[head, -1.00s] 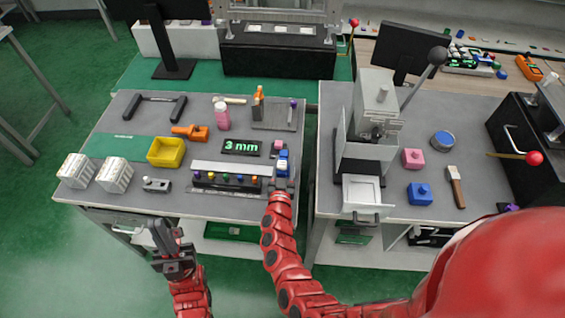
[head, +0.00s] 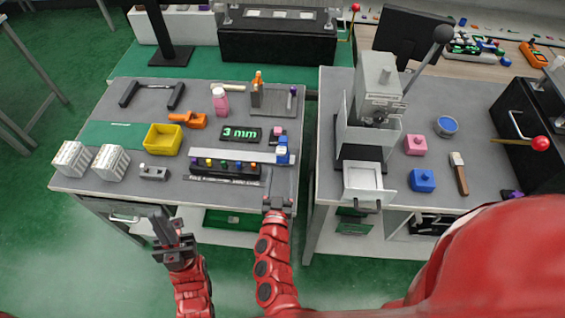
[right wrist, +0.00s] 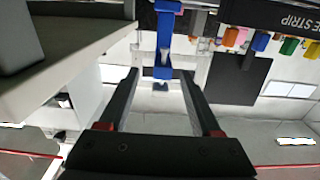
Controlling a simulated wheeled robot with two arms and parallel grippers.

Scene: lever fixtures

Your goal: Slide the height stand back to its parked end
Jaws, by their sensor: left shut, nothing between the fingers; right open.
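A small blue-and-white upright piece (head: 282,152), which I take for the height stand, is at the right end of the long strip fixture on the left table. It also shows in the right wrist view (right wrist: 163,45), past my fingertips. My right gripper (head: 278,182) is open and empty at the table's front edge, on the near side of the piece and apart from it. Its two fingers show in the right wrist view (right wrist: 160,78). My left gripper (head: 160,218) is shut and empty, low in front of the table.
A dark strip with coloured tabs (head: 225,169) lies left of the stand. Behind it are a display (head: 241,134) reading 3 mm, a pink block (head: 278,131) and a yellow bin (head: 163,138). A gap separates the right table, which holds a press (head: 376,90).

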